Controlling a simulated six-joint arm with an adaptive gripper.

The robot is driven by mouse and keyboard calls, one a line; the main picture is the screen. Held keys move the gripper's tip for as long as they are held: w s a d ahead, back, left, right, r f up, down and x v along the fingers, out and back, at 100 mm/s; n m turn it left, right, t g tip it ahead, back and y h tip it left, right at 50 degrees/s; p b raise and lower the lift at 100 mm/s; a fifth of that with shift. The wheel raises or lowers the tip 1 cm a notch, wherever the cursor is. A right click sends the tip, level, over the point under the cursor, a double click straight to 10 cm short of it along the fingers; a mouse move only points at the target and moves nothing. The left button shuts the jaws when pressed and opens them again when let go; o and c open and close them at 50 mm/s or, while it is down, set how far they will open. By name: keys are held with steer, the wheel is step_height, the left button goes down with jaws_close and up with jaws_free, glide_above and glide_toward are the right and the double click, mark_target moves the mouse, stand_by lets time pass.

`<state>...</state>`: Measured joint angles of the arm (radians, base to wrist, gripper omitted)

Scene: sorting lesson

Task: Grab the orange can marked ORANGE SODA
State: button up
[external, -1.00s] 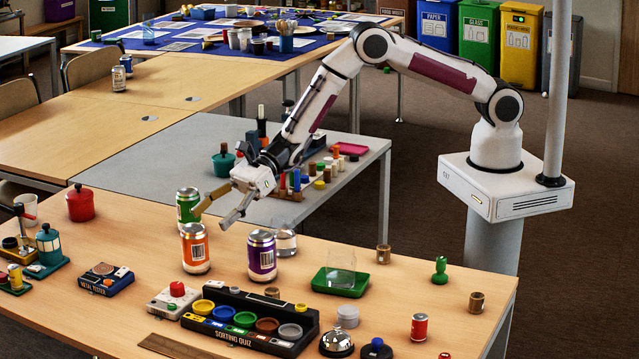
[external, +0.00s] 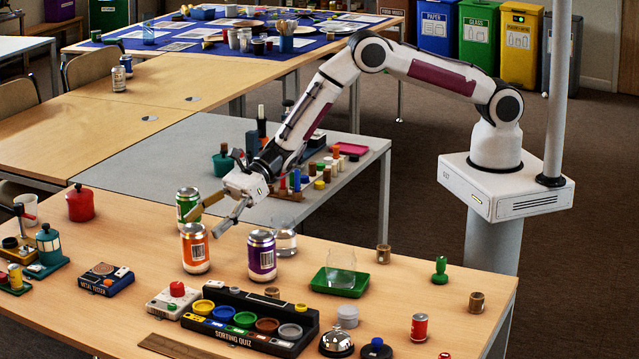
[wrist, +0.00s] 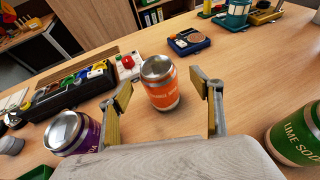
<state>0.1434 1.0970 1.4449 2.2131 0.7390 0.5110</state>
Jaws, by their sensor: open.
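The orange can (external: 195,250) stands upright on the wooden table, silver on top, with a barcode facing the external camera. In the wrist view the orange can (wrist: 160,88) shows partly readable lettering and appears framed between the fingertips. My gripper (external: 204,223) is open and empty, tilted downward, just behind the orange can and near its top height. In the wrist view my gripper (wrist: 162,95) has one finger on each side of the can; contact cannot be seen.
A purple can (external: 261,256) stands right of the orange can. A green can (external: 187,204) marked LIME SODA stands close behind it, partly hidden by a finger. A clear glass (external: 284,241) is behind the purple can. The black sorting quiz rack (external: 240,325) lies in front.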

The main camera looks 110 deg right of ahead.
mark_target(184, 246)
steer(key=shift+f+x, duration=0.2)
steer(key=shift+x, duration=2.25)
steer(key=shift+s+a, duration=0.15)
steer(key=shift+c, duration=0.5)
steer(key=c, duration=0.8)
